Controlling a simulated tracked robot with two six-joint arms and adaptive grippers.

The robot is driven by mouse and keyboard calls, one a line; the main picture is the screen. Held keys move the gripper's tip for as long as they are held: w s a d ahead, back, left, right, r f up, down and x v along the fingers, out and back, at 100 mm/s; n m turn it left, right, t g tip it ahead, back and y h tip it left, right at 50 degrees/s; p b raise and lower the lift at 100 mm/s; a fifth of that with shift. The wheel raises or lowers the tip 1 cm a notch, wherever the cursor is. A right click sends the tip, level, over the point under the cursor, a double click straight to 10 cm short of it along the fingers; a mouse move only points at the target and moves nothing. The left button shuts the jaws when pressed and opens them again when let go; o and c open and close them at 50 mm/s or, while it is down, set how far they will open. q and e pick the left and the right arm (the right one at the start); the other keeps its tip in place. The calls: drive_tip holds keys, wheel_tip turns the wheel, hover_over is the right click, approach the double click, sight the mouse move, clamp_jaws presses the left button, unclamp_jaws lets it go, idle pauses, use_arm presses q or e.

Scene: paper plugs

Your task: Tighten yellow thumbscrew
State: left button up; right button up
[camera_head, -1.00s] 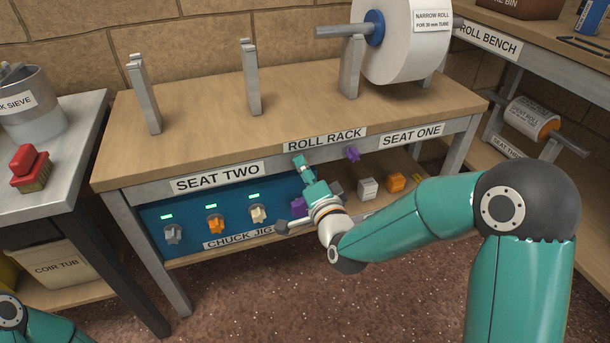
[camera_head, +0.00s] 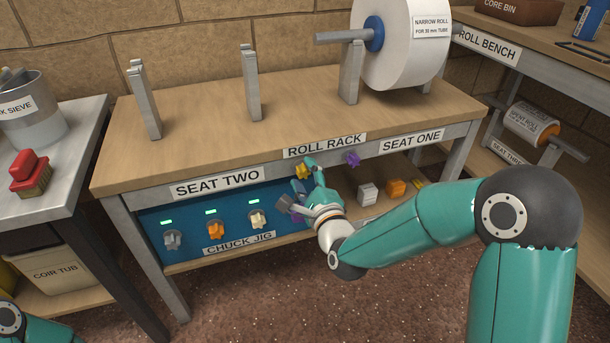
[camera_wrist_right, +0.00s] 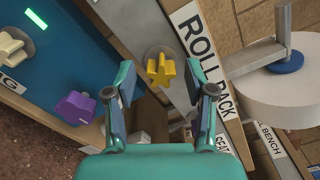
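The yellow thumbscrew (camera_head: 303,171) is a star-shaped knob on the front rail of the roll rack, left of the purple thumbscrew (camera_head: 352,158). In the right wrist view the yellow thumbscrew (camera_wrist_right: 161,70) appears between and just beyond my fingertips. My right gripper (camera_head: 304,177) is open, one finger to each side of the knob's line, with nothing held. Its two fingers show apart in the right wrist view (camera_wrist_right: 161,78). Whether either finger touches the knob cannot be told. My left gripper is out of view; only part of the left arm shows at the bottom left.
The blue chuck jig panel (camera_head: 190,246) with grey, orange and cream plugs is below left. A purple plug (camera_wrist_right: 75,108) is close to my left-hand finger. White (camera_head: 368,193) and orange (camera_head: 396,187) blocks lie on the lower shelf. A narrow roll (camera_head: 405,45) stands above.

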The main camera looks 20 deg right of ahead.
sight(305, 175)
idle(0.4)
drive_tip(key=shift+s, duration=2)
drive_tip(key=n, duration=1.2)
drive_tip(key=shift+w+d, duration=0.1)
drive_tip(key=shift+w, duration=0.1)
drive_tip(key=shift+w, duration=1.85)
drive_tip(key=shift+c, duration=0.3)
